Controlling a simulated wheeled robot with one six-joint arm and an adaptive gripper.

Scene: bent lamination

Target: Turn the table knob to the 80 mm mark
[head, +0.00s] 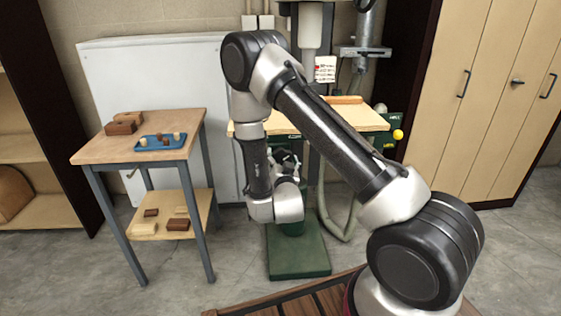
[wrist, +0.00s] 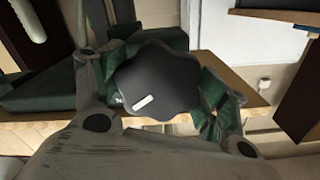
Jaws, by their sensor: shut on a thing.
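A black lobed knob (wrist: 165,78) with a short white bar on its face fills the middle of the wrist view. The fingers of my gripper (wrist: 160,88) lie on its left and right sides and are shut on it. In the head view my gripper (head: 286,160) is at the front of the green machine, below its pale wooden table (head: 350,118). My wrist hides the knob there. I cannot read any scale or 80 mm mark in either view.
A side table (head: 95,152) on the left holds a blue tray (head: 160,142) and brown blocks (head: 122,124), with more blocks on its lower shelf. The green machine foot (head: 300,262) stands on the floor. Tall cabinets (head: 490,90) are at the right. A hose (head: 345,228) hangs beside the machine.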

